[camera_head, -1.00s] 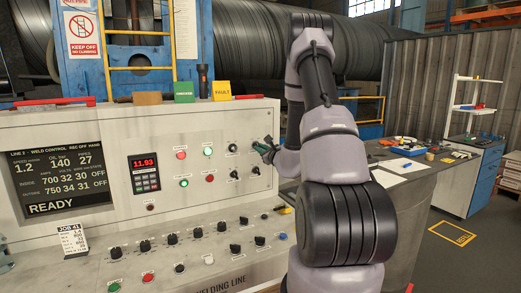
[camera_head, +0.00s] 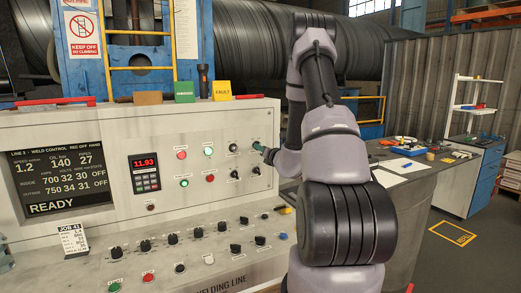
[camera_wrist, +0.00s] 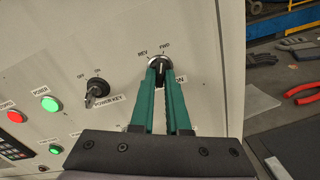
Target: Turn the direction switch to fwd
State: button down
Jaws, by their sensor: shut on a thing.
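The direction switch (camera_wrist: 159,66) is a small black knob on the pale panel, under the labels REV and FWD, in the wrist view. My gripper (camera_wrist: 160,72) has its two green fingers closed on the knob from both sides. The fingers partly hide the knob and the label below it. The knob's upper end points roughly upward, but I cannot tell exactly which label it marks. In the head view my gripper (camera_head: 262,148) is at the panel's right part, and the switch is hidden or too small to make out.
A power key switch (camera_wrist: 97,96) sits left of the direction switch. Green lamps (camera_wrist: 49,104) are farther left. The panel's right edge is close, with red-handled pliers (camera_wrist: 302,91) beyond it. The sloping desk (camera_head: 140,270) below carries several knobs.

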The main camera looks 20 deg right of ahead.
jog(key=shift+m, duration=0.6)
jog(key=c, duration=0.9)
grip_release()
jog(key=s, duration=1.1)
jog(key=shift+d, duration=0.2)
jog(key=shift+w, duration=0.1)
